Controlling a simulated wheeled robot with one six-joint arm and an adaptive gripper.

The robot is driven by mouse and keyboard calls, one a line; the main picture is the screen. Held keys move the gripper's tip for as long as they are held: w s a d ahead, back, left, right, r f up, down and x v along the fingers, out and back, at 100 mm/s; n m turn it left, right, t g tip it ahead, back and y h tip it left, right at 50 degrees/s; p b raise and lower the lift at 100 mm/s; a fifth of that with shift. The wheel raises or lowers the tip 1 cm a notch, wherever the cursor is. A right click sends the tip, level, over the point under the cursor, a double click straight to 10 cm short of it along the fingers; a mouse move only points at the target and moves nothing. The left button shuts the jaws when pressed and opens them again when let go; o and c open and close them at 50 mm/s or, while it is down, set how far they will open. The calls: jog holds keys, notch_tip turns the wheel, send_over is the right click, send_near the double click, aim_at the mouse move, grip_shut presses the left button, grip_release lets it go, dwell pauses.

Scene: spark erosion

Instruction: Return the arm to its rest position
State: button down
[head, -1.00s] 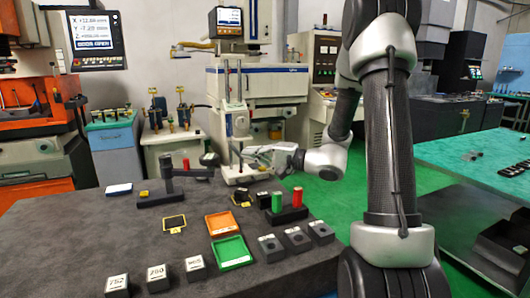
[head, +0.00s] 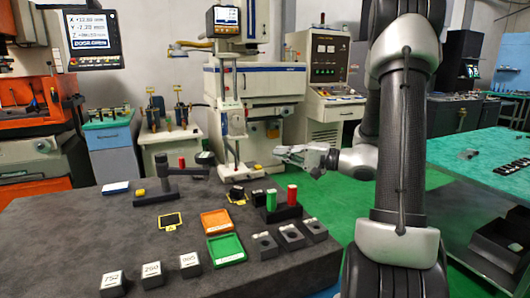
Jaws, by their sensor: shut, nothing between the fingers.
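My gripper (head: 283,154) is in the air beyond the back right part of the dark table (head: 90,240), at the end of my arm. It is shut and holds nothing. It points left, toward the white upright stand (head: 227,125), and looks apart from the things on the table. My arm rises on the right side of the view and hides part of the background.
The table carries an orange tray (head: 216,222), a green tray (head: 226,249), a holder with green (head: 271,200) and red (head: 292,194) cylinders, and several dark blocks (head: 290,236). A teal table (head: 480,155) stands at right. Green floor lies between.

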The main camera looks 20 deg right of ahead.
jog(key=s+a+n+g+h, duration=0.1)
jog(key=s+a+n+g, duration=0.2)
jog(key=s+a+g, duration=0.35)
jog(key=s+a+n+g+h, duration=0.1)
jog(key=s+a+n+g, duration=0.2)
jog(key=s, duration=0.7)
jog(key=s+d+f+n+g+h, duration=0.1)
jog(key=s+d+g+h, duration=0.1)
jog(key=s+h, duration=0.4)
jog(key=s+d+r+n+t+h, duration=0.1)
jog(key=d+r+h, duration=0.1)
jog(key=d, duration=0.2)
jog(key=s+d+r+n+t+h, duration=0.1)
jog(key=s+d+t+h, duration=0.1)
jog(key=d+h, duration=0.1)
jog(key=shift+s+d+r, duration=0.3)
jog(key=shift+d+r, duration=0.05)
jog(key=shift+d, duration=0.4)
